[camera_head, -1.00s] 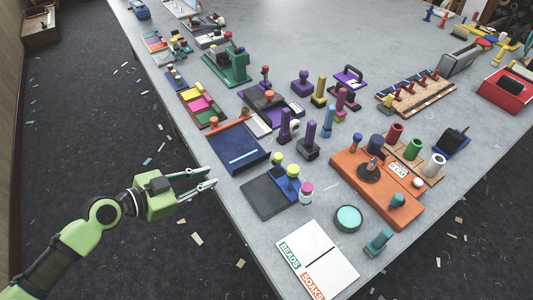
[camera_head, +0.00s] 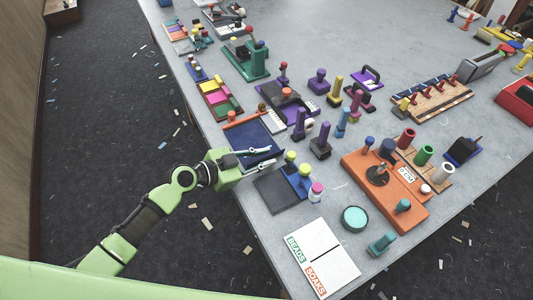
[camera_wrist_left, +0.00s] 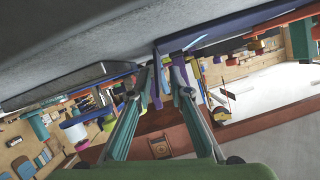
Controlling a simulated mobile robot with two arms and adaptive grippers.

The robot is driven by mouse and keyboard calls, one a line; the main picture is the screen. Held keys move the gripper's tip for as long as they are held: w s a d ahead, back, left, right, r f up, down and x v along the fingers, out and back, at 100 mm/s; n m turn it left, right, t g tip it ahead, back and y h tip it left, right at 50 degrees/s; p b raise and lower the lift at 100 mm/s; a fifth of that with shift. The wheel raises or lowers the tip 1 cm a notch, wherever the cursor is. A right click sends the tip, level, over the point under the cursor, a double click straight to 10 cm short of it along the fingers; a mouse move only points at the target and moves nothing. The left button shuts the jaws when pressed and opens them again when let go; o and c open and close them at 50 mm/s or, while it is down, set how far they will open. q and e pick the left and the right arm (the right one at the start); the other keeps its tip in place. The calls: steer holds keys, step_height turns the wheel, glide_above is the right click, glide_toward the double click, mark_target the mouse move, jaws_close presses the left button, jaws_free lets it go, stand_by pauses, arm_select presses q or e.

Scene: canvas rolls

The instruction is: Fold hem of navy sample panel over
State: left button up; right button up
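The navy sample panel (camera_head: 250,136) lies near the table's left edge, with an orange bar along its far side. My left gripper (camera_head: 272,156) is at the panel's near edge, its two thin fingers spread apart. One finger reaches over the panel and hides where the light-blue strip showed; the other is nearer the dark grey pad. In the left wrist view, the navy panel's edge (camera_wrist_left: 205,38) runs just past the fingertips (camera_wrist_left: 160,76), and a narrow navy part shows between them. I cannot see it being pinched. My right gripper is not in view.
Close by stand the dark grey pad (camera_head: 272,192) with yellow-topped blue pegs, a pink-capped white bottle (camera_head: 316,190) and purple posts (camera_head: 320,146). Floor lies left of the table.

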arm_select(q)
steer(key=shift+w+d+f, duration=0.2)
steer(key=shift+w+d, duration=0.1)
steer(key=shift+d, duration=0.15)
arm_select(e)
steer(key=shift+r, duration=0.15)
arm_select(q)
jaws_close()
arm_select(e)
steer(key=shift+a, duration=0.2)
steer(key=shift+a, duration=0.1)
